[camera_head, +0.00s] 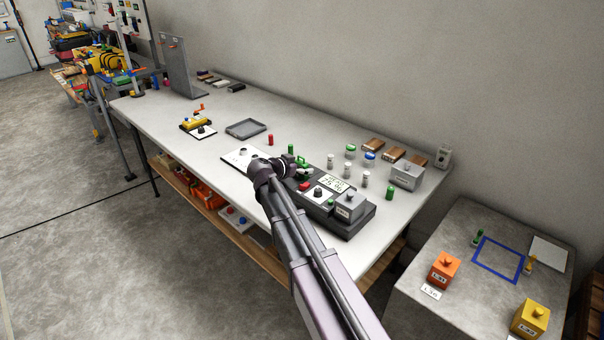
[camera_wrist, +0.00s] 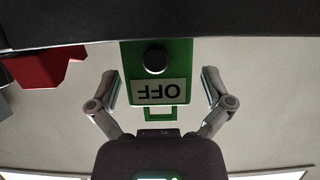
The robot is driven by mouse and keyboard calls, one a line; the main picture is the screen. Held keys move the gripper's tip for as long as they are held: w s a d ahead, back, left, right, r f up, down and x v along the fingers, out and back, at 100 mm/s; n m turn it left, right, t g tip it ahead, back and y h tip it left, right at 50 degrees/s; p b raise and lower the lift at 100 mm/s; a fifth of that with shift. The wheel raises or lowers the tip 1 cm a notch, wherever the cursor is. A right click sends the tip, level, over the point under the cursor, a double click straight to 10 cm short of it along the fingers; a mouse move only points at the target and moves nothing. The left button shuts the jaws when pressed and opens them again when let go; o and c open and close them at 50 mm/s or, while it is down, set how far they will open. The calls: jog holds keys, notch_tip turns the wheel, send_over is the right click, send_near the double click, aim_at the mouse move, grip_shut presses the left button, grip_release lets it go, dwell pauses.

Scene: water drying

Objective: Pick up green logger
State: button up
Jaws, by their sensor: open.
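The green logger (camera_wrist: 181,60) is a green box with a black knob, an upside-down OFF label and a thin green loop at its lower end. In the wrist view it lies between the two spread fingers of my gripper (camera_wrist: 162,88), with a gap on each side. My gripper is open and holds nothing. In the head view, my gripper (camera_head: 291,163) is over the bench, and the logger (camera_head: 304,174) shows as a small green patch beside it, partly hidden by it. The logger's upper end in the wrist view meets a dark edge.
A dark instrument (camera_head: 357,224) with a display, red block and grey box stands just right of my gripper. Several small bottles and a green cylinder (camera_head: 291,149) stand behind it. A grey tray (camera_head: 246,128) lies to the left. A side table (camera_head: 425,268) stands at right.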

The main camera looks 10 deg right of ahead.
jog(key=c, duration=1.2)
jog(key=shift+r, duration=0.15)
notch_tip(320, 180, up, 10)
jog(key=p, duration=1)
